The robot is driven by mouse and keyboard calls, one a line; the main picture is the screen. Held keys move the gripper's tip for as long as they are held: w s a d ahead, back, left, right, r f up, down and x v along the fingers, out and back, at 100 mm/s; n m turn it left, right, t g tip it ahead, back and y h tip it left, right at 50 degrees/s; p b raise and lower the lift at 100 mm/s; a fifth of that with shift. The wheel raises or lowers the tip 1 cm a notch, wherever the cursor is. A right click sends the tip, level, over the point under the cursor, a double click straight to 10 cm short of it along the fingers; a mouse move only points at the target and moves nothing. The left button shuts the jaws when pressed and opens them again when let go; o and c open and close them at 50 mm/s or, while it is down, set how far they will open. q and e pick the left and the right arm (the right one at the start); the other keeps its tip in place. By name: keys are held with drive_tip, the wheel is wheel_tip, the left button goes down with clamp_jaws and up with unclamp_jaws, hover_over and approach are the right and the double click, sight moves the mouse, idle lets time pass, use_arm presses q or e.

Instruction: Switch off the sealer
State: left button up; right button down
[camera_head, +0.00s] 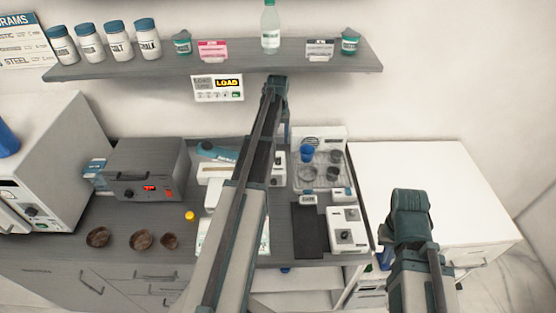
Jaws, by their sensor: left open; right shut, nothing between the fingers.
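A white device with a blue lever-like top (217,152), possibly the sealer, stands at the back of the grey counter. My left arm crosses in front of its right part, and I cannot make out a switch or its state. My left gripper (277,84) is open and empty, high up in front of the shelf edge, to the right of the device. My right gripper (410,203) is shut and empty, low at the right in front of the white cabinet, far from the device.
A grey box with a red display (147,171) stands left of the device. Wooden bowls (142,240) lie in front. A tray with cups (320,172) and a white switch box (347,229) stand right. A wall panel reads LOAD (218,88) below the shelf (120,66).

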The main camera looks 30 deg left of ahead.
sight(278, 163)
use_arm(q)
wheel_tip(278, 163, down, 12)
drive_tip(key=b, duration=1.1)
drive_tip(key=shift+r, duration=0.15)
drive_tip(key=shift+w, duration=0.1)
clamp_jaws()
